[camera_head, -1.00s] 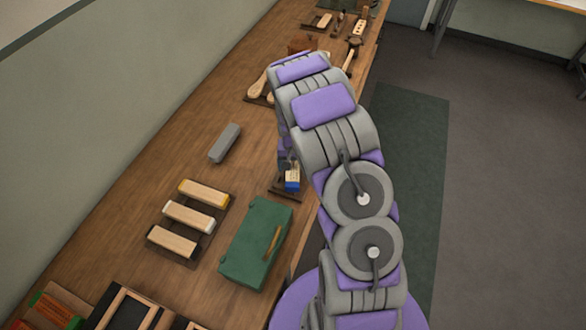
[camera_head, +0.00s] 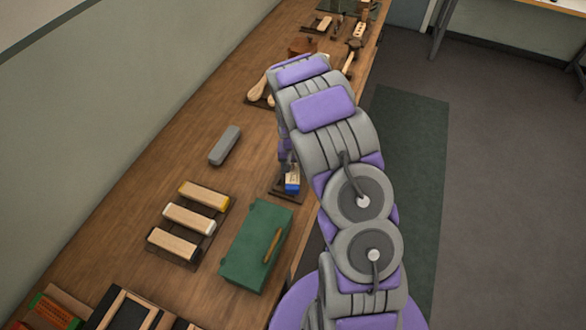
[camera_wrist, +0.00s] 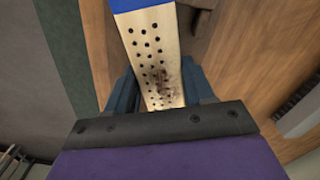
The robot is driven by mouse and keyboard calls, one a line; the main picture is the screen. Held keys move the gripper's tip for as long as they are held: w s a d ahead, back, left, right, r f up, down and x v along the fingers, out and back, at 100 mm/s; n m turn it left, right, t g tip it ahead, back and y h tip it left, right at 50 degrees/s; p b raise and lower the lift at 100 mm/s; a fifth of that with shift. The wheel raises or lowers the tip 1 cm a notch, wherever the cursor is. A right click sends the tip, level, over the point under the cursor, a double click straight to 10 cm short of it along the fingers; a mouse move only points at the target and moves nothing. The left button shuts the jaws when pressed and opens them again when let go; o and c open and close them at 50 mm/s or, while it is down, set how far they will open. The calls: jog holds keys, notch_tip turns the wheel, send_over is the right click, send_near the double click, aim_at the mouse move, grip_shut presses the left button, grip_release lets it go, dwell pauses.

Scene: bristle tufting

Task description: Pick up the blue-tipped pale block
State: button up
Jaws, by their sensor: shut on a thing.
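The blue-tipped pale block (camera_wrist: 152,45) is in the wrist view, its pale face dotted with rows of dark holes and a brownish smudge. Its blue end is at the top edge of that view. In the head view the block's blue end (camera_head: 292,188) shows just below my arm, over a small dark base (camera_head: 283,195). My gripper (camera_wrist: 160,92) is shut on the block, with one dark finger on each side of it. In the head view my arm hides most of the gripper. I cannot tell whether the block touches the base.
A green box (camera_head: 240,262) with a wooden handle lies near the block. Several pale blocks, with yellow (camera_head: 203,196), white (camera_head: 189,217) and black (camera_head: 172,243) ends, lie left of it. A grey bar (camera_head: 224,145) lies farther back. Bare bench surrounds the bar.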

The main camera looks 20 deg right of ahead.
aim_at(294, 166)
notch_tip(294, 166, up, 8)
jog(key=shift+w+r+p, duration=0.15)
jog(key=shift+r+p, duration=0.1)
jog(key=shift+p, duration=0.65)
jog(key=shift+w+d+m, duration=0.1)
jog(key=shift+d+m, duration=0.15)
jog(key=shift+m, duration=0.15)
jog(key=f+m, duration=0.1)
jog(key=w+f+m+b, duration=0.1)
jog(key=d+f+m+b, duration=0.1)
jog(key=f, duration=0.1)
jog(key=shift+w+d+f, duration=0.1)
jog(key=shift+w, duration=0.15)
jog(key=shift+f, duration=0.65)
jog(key=shift+s+r, duration=0.1)
grip_shut()
